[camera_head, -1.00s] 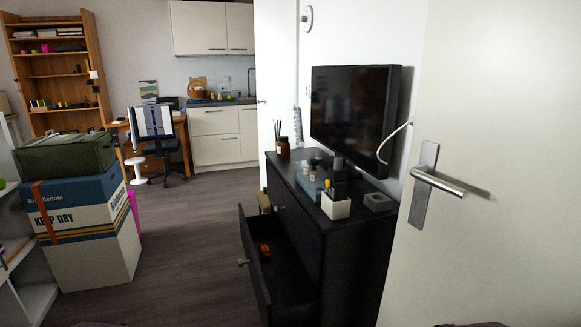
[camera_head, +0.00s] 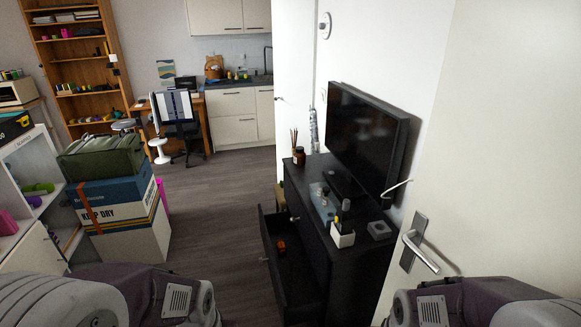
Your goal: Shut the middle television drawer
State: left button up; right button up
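A black television cabinet (camera_head: 346,272) stands right of centre with the television (camera_head: 360,139) on its top. One cabinet drawer (camera_head: 268,262) is pulled out toward the left, with a small orange-red item (camera_head: 281,246) inside. My two arms show at the bottom left and bottom right edges, well short of the drawer. Neither gripper is in view.
A white door with a metal handle (camera_head: 418,246) stands close on the right. Stacked boxes (camera_head: 115,204) and a white shelf (camera_head: 40,180) are on the left. Bare floor (camera_head: 215,205) lies between boxes and cabinet. Small items, including a white holder (camera_head: 342,238), stand on the cabinet.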

aim_at(300, 298)
jog(key=k+j, duration=0.1)
jog(key=j, duration=0.2)
jog(key=j+u, duration=0.1)
jog(key=j, duration=0.2)
jog(key=i+j+z, duration=0.2)
jog(key=i+z, duration=0.2)
jog(key=i, duration=0.15)
jog(key=i+j+z, duration=0.75)
jog(key=i+j, duration=0.15)
